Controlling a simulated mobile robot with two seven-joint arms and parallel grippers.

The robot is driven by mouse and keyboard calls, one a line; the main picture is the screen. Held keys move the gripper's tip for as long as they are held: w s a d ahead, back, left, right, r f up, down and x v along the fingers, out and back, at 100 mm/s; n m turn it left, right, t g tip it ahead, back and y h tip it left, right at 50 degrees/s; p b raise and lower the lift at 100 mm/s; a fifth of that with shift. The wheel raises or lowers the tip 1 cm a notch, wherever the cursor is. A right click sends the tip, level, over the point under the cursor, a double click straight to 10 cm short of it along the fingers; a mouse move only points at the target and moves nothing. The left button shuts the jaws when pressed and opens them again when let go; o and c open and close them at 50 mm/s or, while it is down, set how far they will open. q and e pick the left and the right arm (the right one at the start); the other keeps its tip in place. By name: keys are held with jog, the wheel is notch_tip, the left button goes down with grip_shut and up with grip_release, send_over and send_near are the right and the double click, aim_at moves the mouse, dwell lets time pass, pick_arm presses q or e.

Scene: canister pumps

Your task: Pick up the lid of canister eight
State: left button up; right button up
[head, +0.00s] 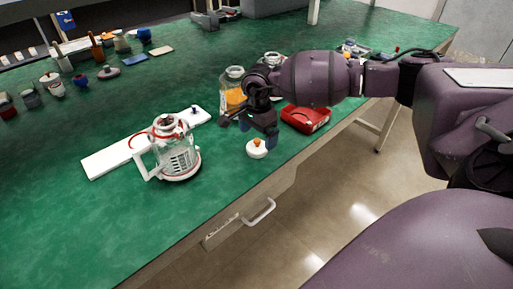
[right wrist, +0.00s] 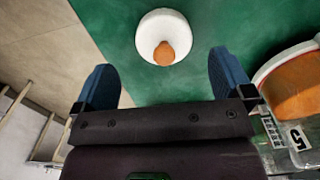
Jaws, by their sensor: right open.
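A round white lid with an orange knob (head: 257,150) lies on the green bench near its front edge. In the right wrist view the lid (right wrist: 149,24) sits at the top, just beyond the fingers and between their lines. I see no number on it. My right gripper (head: 258,134) is open and empty, pointing down close above and behind the lid, with its blue fingertips apart; it also shows in the right wrist view (right wrist: 164,68). A glass canister with orange contents (head: 231,92) stands behind the gripper, partly hidden. My left gripper is not in view.
In the right wrist view a container labelled 5 (right wrist: 298,138) is close to the right finger.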

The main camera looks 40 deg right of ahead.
aim_at(257, 140)
jog(key=f, duration=0.3)
jog(key=f+b, duration=0.1)
jog(key=shift+w+f, duration=0.25)
jog(key=shift+f, duration=0.15)
jog(key=shift+r, duration=0.1)
jog(key=c, duration=1)
